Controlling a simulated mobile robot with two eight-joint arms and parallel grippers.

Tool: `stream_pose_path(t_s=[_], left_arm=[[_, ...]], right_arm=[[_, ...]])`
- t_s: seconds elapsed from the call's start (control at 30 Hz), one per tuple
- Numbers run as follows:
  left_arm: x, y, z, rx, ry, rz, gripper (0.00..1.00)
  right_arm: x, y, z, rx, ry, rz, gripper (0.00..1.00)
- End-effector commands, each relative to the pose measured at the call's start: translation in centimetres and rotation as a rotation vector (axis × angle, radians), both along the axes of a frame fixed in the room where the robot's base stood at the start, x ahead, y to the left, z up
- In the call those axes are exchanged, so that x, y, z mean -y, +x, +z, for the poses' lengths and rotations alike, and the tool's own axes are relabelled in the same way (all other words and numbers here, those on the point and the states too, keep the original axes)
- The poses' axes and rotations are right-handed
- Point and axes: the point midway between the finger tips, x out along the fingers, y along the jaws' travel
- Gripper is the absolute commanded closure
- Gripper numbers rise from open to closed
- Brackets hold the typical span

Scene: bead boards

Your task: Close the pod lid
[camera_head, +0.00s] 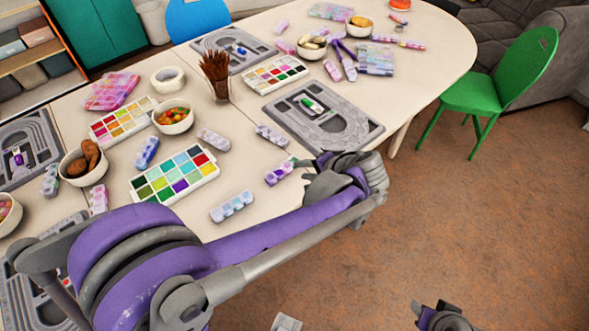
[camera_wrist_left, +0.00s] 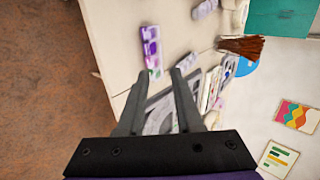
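A small purple and white bead pod (camera_head: 280,172) lies near the table's front edge, just left of my left gripper (camera_head: 318,165). It also shows in the left wrist view (camera_wrist_left: 151,48), beyond the fingertips and apart from them. I cannot tell how its lid stands. In the left wrist view, my left gripper (camera_wrist_left: 160,73) has its two fingers spread with nothing between them. Part of my right gripper (camera_head: 442,318) shows low over the floor; its fingers are not clear.
Other pods lie nearby, such as a pale blue one (camera_head: 232,206) and a grey one (camera_head: 271,136). A paint palette (camera_head: 137,184), a cup of brown sticks (camera_head: 222,90) and a grey bead board (camera_head: 365,134) surround them. A green chair (camera_head: 484,92) stands at the right.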

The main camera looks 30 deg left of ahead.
Motion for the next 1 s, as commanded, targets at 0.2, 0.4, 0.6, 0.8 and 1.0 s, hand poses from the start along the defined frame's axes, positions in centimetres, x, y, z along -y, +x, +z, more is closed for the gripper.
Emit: stream_pose_path(t_s=[0.2,0.4,0.6,0.8,1.0], left_arm=[[-1.9,0.7,-1.8,0.000,0.004,0.004,0.66],[-4.6,1.7,-4.5,0.000,0.003,0.004,0.66],[-6.5,2.5,-6.5,0.000,0.001,0.002,0.66],[-7.3,2.8,-7.3,0.000,0.001,0.000,0.66],[-7.3,2.8,-7.3,0.000,0.001,0.000,0.66]], right_arm=[[0.0,-0.1,-0.3,-0.001,0.000,0.000,0.54],[0.0,-0.1,-0.7,-0.002,0.000,0.000,0.54],[0.0,-0.1,-0.9,-0.003,0.000,0.000,0.54],[0.0,-0.1,-1.0,-0.003,0.000,0.000,0.54],[0.0,-0.1,-1.0,-0.003,0.000,0.000,0.54]])
